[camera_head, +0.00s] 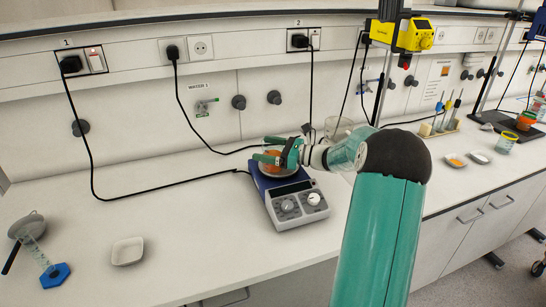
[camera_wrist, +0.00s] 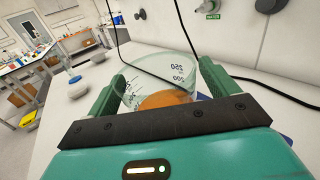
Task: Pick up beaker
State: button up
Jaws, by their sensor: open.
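A clear glass beaker (camera_wrist: 165,66) with printed volume marks and orange contents shows in the wrist view between the two green fingers of my gripper (camera_wrist: 158,90). The fingers are open, one on each side of the beaker. I cannot tell whether either finger touches the glass. In the head view the beaker (camera_head: 272,160) sits on top of the blue and grey hotplate (camera_head: 293,203), partly hidden behind my gripper (camera_head: 275,151). The beaker's base is hidden in the wrist view.
A white dish (camera_head: 127,251) and a blue-footed cylinder (camera_head: 55,274) lie on the left of the bench. Another glass vessel (camera_head: 338,127) stands behind my arm. Black cables hang down the wall and run across the bench. The bench front between dish and hotplate is clear.

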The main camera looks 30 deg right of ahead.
jog(key=c, duration=1.2)
jog(key=shift+r, duration=0.15)
